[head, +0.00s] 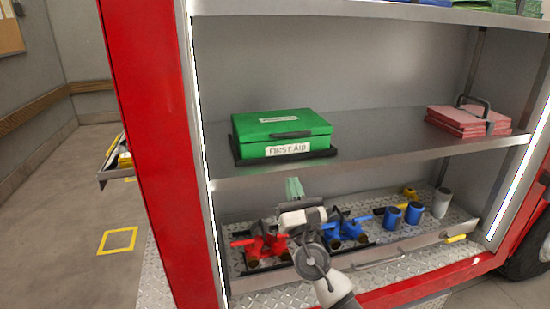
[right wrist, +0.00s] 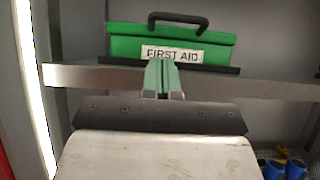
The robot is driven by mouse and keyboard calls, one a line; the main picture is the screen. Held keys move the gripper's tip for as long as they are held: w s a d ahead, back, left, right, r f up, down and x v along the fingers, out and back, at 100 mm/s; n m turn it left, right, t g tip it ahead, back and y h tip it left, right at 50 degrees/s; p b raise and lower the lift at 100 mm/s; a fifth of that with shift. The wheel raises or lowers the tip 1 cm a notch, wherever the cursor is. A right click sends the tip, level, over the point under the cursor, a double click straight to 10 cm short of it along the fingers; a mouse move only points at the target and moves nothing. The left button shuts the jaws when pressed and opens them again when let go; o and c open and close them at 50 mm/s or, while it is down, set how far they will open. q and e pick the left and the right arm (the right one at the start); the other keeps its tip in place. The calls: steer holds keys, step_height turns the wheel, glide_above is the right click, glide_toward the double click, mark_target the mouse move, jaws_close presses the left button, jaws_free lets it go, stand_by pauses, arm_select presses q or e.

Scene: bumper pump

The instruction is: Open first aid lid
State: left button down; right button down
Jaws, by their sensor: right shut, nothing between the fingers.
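The green first aid box (head: 281,133) sits on the middle shelf with its lid closed. The box also shows in the right wrist view (right wrist: 215,50), straight ahead. My right gripper (head: 294,187) is shut and empty, in front of and below the box, near the shelf edge. Its green fingertips show together in the right wrist view (right wrist: 162,75), overlapping the lower part of the box. My left gripper is not in view.
The middle shelf (head: 385,148) has bare room between the box and a stack of red packs (head: 468,121) at right. Red valves (head: 262,245), blue valves (head: 345,228) and cylinders stand on the lower deck. The red cabinet post (head: 150,120) bounds the left.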

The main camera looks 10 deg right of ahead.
steer(key=p+x, duration=0.2)
steer(key=x, duration=0.8)
steer(key=shift+d, duration=0.2)
steer(key=shift+s, duration=0.1)
